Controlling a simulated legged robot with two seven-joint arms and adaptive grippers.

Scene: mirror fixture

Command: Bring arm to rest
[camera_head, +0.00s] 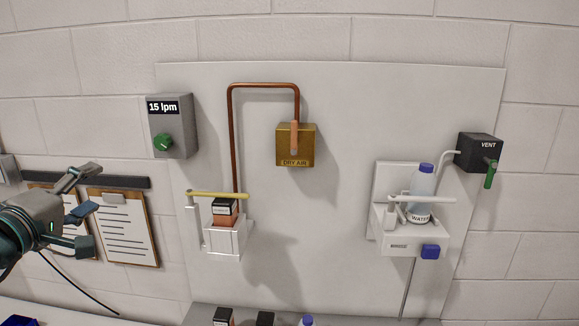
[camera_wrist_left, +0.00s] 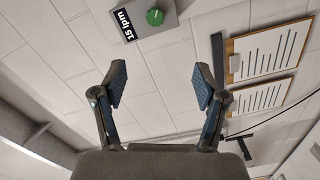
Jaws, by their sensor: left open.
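My left gripper (camera_head: 88,212) reaches in from the left edge in the head view, in front of the clipboards. In the left wrist view its two fingers (camera_wrist_left: 160,88) are spread wide with nothing between them. The gripper is open and empty, apart from the wall fixtures. My right gripper is in neither view.
A white panel (camera_head: 350,110) carries a DRY AIR box (camera_head: 295,146), a holder (camera_head: 224,240) with a dark cartridge (camera_head: 225,212), and a WATER bottle (camera_head: 421,185). Beside it are a 15 lpm box (camera_head: 171,130), a VENT box (camera_head: 478,153) and clipboards (camera_head: 122,228).

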